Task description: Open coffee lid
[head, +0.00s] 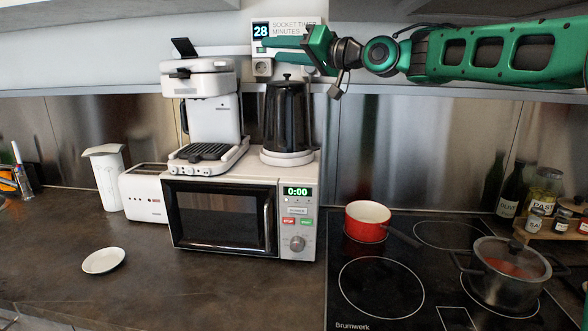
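The white coffee machine (212,118) stands on top of the microwave, at its left side. Its white top part (198,84) is at the upper left, and a small dark flap (184,48) stands up tilted above it. I cannot tell whether this flap is the lid itself or a part on it. My gripper (268,44) is to the right of the coffee machine's top, level with the flap and in front of the socket timer. It points left and is apart from the machine. Its fingers overlap in this view, so their opening is unclear.
A black kettle (287,115) on a white base stands right of the coffee machine, just below my gripper. The microwave (230,217) is beneath both. The socket timer (285,30) is on the wall behind. A red pot (367,219) and a lidded pot (507,275) sit on the hob.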

